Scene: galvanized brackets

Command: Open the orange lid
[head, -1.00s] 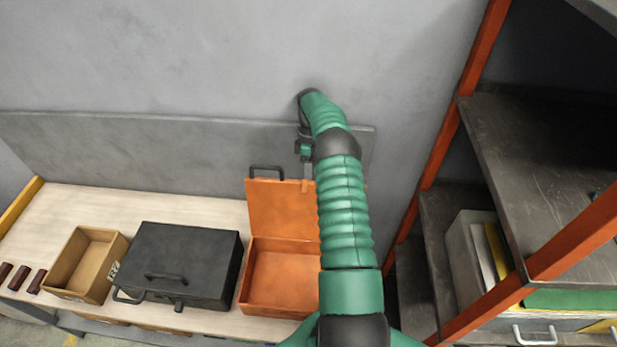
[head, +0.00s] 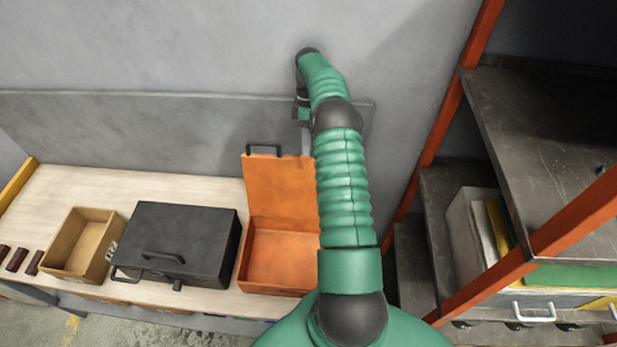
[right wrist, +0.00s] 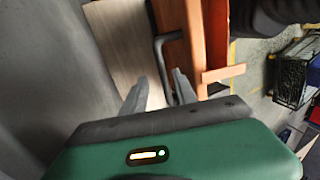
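The orange box (head: 280,262) stands on the bench with its orange lid (head: 280,190) raised upright at the back. A black handle (head: 264,149) sits on the lid's top edge. My right gripper (head: 303,118) is above and right of the lid, its fingers poorly visible behind my arm. In the right wrist view the right gripper (right wrist: 160,78) has its fingers apart, with the black handle (right wrist: 158,55) showing between and beyond them and the orange lid (right wrist: 182,60) beside it. I cannot tell whether they touch. My left gripper is out of view.
A closed black case (head: 185,240) stands left of the orange box, then a cardboard box (head: 88,238) and several dark red pieces (head: 18,259). A grey wall is behind the bench. An orange-framed shelf rack (head: 440,150) limits room on the right.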

